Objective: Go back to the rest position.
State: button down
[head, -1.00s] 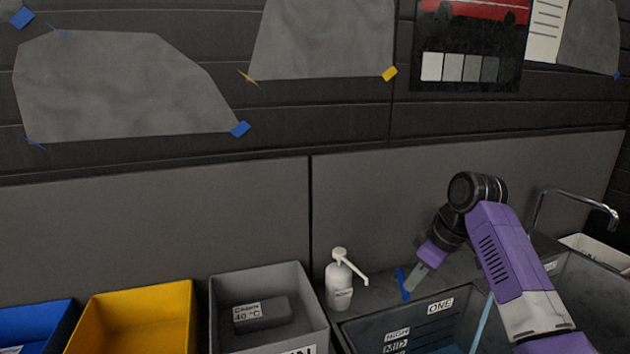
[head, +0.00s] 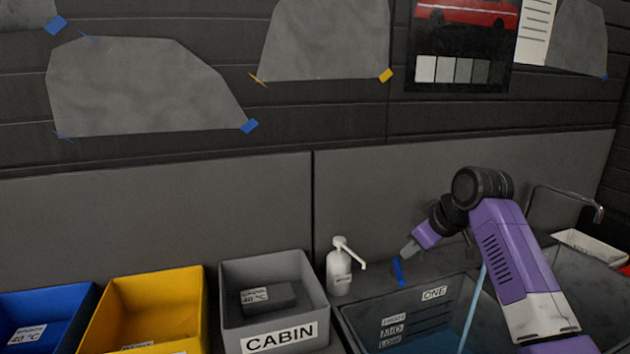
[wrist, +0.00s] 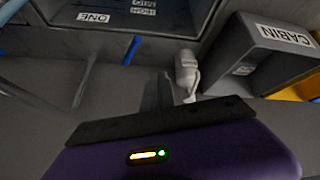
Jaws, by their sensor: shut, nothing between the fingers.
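My gripper (head: 409,249) is shut and empty in the head view. A blue strip (head: 398,271) lies on the sink's back edge just below the gripper.
A grey CABIN bin (head: 233,325), a yellow bin (head: 118,308) and a blue bin (head: 70,305) stand left of the sink. A faucet (head: 567,190) rises behind my arm, with a white tray (head: 590,247) at right. Grey film pieces (head: 140,88) hang on the dark wall.

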jog(key=s+a+f+m+t+h, duration=0.1)
jog(key=s+f+m+t, duration=0.4)
jog(key=s, duration=0.4)
jog(key=s+a+f+m+t+h, duration=0.1)
jog(key=s+a+f+m+t, duration=0.15)
jog(key=s+f+t, duration=0.5)
jog(key=s+d+g, duration=0.1)
jog(key=s+g, duration=0.3)
jog(key=s, duration=4)
jog(key=shift+d+h, duration=0.25)
jog(key=shift+h, duration=0.15)
